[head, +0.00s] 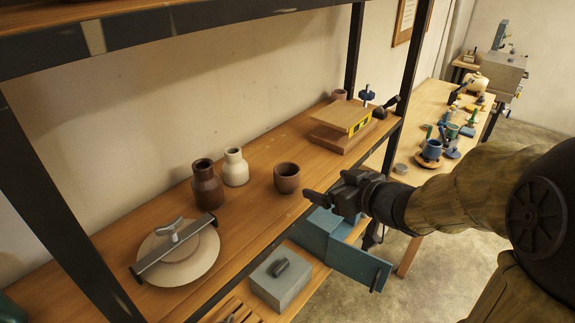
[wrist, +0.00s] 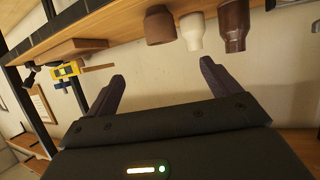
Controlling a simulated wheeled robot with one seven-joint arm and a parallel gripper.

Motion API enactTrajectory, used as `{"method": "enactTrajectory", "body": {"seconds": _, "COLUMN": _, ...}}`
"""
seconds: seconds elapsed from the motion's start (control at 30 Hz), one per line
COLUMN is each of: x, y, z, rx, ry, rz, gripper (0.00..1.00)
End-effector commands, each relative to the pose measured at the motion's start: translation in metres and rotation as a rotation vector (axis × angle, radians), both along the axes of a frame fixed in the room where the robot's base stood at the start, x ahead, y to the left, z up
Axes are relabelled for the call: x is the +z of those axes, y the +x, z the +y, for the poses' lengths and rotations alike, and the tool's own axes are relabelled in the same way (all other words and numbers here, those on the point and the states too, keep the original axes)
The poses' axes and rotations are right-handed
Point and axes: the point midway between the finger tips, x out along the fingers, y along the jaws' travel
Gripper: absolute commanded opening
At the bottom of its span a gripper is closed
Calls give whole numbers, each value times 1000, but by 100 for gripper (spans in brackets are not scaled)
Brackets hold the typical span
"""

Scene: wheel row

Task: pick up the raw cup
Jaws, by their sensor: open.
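A plain brown cup (head: 286,178) stands upright on the wooden shelf (head: 255,205), near its front edge. It is the nearest cup to my gripper and also shows in the upside-down wrist view (wrist: 160,25). My gripper (head: 316,199) is open and empty, just to the right of this cup and in front of the shelf edge. In the wrist view the fingers (wrist: 162,72) point towards the cup, with a gap between. A second, pinkish cup (head: 339,95) shows partly at the back of the shelf, behind a wooden block. I cannot tell from looks which is raw.
A cream bottle (head: 235,168) and a dark brown bottle (head: 207,186) stand left of the brown cup. A round disc with a bar (head: 178,254) lies further left. A wooden block with a yellow level (head: 343,117) sits to the right. The shelf between block and cup is clear.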

Motion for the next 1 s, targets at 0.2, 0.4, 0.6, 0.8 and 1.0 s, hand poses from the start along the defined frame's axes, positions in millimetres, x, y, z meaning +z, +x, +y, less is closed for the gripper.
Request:
{"method": "enactTrajectory", "body": {"seconds": 0.2, "x": 0, "y": -1, "z": 1, "rx": 11, "ry": 5, "rz": -1, "gripper": 89}}
{"method": "enactTrajectory", "body": {"seconds": 0.4, "x": -2, "y": 3, "z": 4, "rx": 10, "ry": 5, "rz": 0, "gripper": 89}}
{"method": "enactTrajectory", "body": {"seconds": 0.6, "x": -14, "y": 24, "z": 20, "rx": 13, "ry": 7, "rz": 1, "gripper": 89}}
{"method": "enactTrajectory", "body": {"seconds": 0.8, "x": -27, "y": 50, "z": 40, "rx": 12, "ry": 6, "rz": 1, "gripper": 89}}
{"method": "enactTrajectory", "body": {"seconds": 1.0, "x": -39, "y": 74, "z": 59, "rx": 11, "ry": 7, "rz": 3, "gripper": 89}}
